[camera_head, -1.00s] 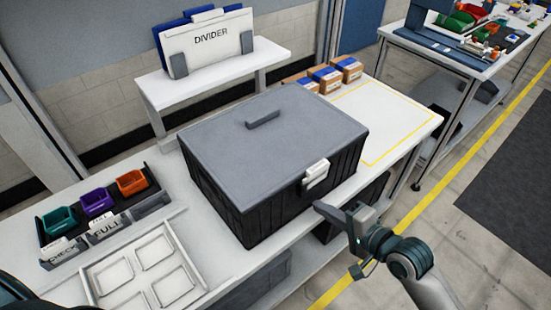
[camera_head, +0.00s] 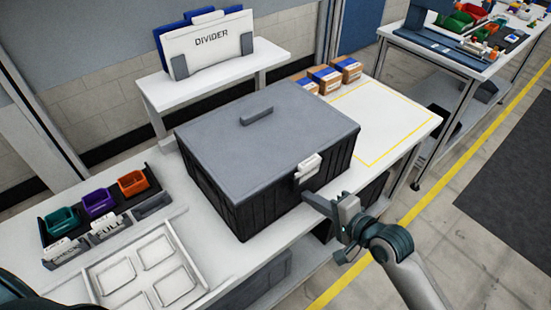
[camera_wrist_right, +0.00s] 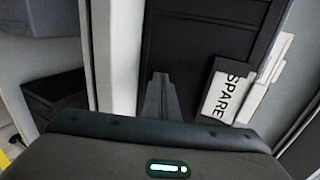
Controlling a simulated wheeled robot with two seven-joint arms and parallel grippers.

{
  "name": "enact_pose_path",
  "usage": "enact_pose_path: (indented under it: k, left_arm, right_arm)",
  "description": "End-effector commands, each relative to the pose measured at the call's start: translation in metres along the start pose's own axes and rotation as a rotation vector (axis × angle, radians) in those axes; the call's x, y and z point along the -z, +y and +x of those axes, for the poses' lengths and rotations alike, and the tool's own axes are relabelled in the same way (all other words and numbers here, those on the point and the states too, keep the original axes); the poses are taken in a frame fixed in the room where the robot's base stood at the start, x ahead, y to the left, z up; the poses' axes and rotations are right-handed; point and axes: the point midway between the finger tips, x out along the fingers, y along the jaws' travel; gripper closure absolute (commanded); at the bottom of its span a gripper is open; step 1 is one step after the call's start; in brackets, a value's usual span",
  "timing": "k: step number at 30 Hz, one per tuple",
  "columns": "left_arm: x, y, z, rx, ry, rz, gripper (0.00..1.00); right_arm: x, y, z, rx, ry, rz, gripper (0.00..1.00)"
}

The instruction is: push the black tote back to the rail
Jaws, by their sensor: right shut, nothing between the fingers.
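The black tote (camera_head: 290,205) with a grey lid (camera_head: 255,145) and a handle on top stands upright on the white table. A white label (camera_head: 308,168) is on its front side near the right corner; in the right wrist view the label (camera_wrist_right: 228,95) reads SPARE. My right gripper (camera_head: 312,197) is shut and empty, with its tips at the tote's front wall below the label. In the right wrist view the shut fingers (camera_wrist_right: 160,98) point at the black wall (camera_wrist_right: 200,45); whether they touch cannot be told. The rail cannot be made out behind the tote. My left gripper is out of view.
Small brown boxes (camera_head: 345,68) stand behind the tote, beside a clear yellow-outlined area (camera_head: 385,115). A raised shelf (camera_head: 215,75) holds the divider (camera_head: 210,44) at the back. Coloured bins (camera_head: 98,202) and a white compartment tray (camera_head: 143,270) lie to the left.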

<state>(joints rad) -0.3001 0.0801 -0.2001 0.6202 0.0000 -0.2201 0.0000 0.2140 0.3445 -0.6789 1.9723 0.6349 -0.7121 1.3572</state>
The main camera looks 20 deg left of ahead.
Motion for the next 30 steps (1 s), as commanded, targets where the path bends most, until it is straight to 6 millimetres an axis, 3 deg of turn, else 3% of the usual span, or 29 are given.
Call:
enact_pose_path:
  k: [30]
  left_arm:
    - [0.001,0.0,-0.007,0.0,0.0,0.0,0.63]
  right_arm:
    - [-0.001,-0.019,0.048,0.001,-0.001,0.0,1.0]
